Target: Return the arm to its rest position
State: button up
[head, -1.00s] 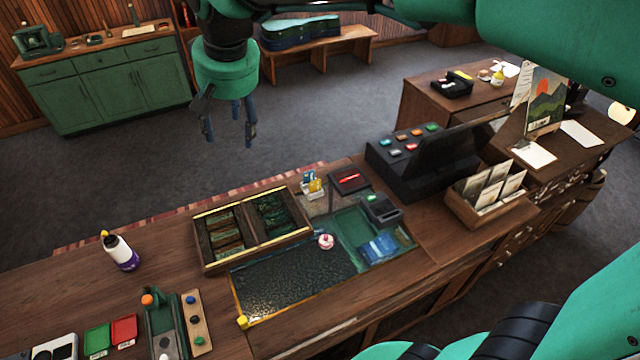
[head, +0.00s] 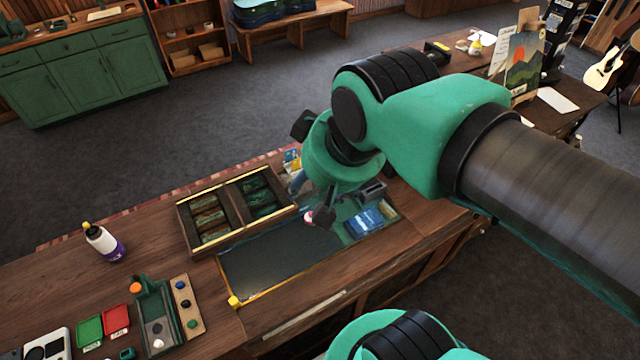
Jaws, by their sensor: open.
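My arm reaches in from the right in the head view, green with black joints. My gripper (head: 308,200) hangs over the counter, pointing down, with its fingers partly hidden by its own green wrist housing. It is open, and I see nothing held in it. Behind its fingertips a small red-and-white round item (head: 309,217) shows on the dark mat (head: 275,262). I cannot tell the exact height of the gripper above the mat.
A wooden divided tray (head: 187,233), a white-and-purple bottle (head: 104,243), red (head: 115,319) and green (head: 89,331) boxes and a blue packet (head: 366,222) are on the counter. My arm hides the register area. Open floor (head: 235,110) lies behind the counter.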

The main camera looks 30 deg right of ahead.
jog(key=shift+s+d+f, duration=0.15)
jog(key=shift+s+f, duration=0.2)
jog(key=shift+s, duration=0.1)
jog(key=shift+f, duration=0.1)
notch_tip(320, 180, down, 18)
jog(key=b, duration=1.8)
jog(key=shift+f+b, duration=0.2)
jog(key=shift+b, duration=0.15)
